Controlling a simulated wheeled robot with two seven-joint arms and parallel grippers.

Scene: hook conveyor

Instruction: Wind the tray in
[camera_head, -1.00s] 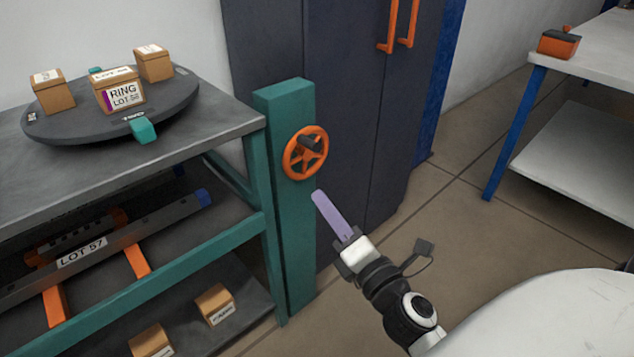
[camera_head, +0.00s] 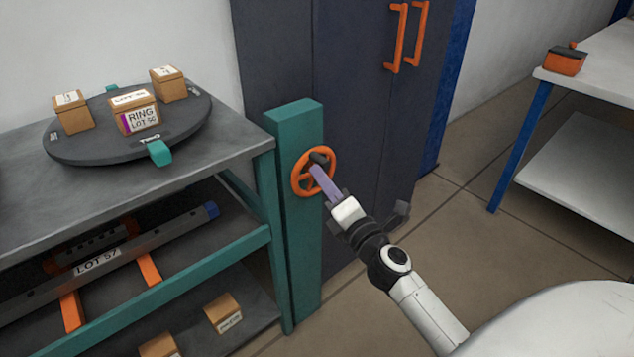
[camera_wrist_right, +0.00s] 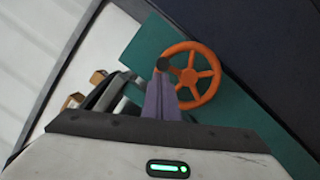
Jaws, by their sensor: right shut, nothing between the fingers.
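The orange handwheel (camera_head: 296,181) with a dark crank knob (camera_head: 320,158) is mounted on a teal post (camera_head: 296,255) at the end of the shelf unit. My right gripper (camera_head: 316,170), with purple fingers, is shut and empty, its tips at the wheel just by the knob. In the right wrist view the knob (camera_wrist_right: 162,64) shows just beyond the fingertips (camera_wrist_right: 160,79); I cannot tell whether they touch. The fingers cover part of the wheel (camera_wrist_right: 217,75). No winding tray is clearly identifiable. My left gripper is not in view.
A round dark turntable (camera_head: 90,150) bearing several boxes stands on the shelf unit's grey top (camera_head: 215,160). Below lies a long bar labelled LOT 57 (camera_head: 150,240). A dark cabinet (camera_head: 350,110) stands behind the post. A white table (camera_head: 600,80) stands at right, with floor between.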

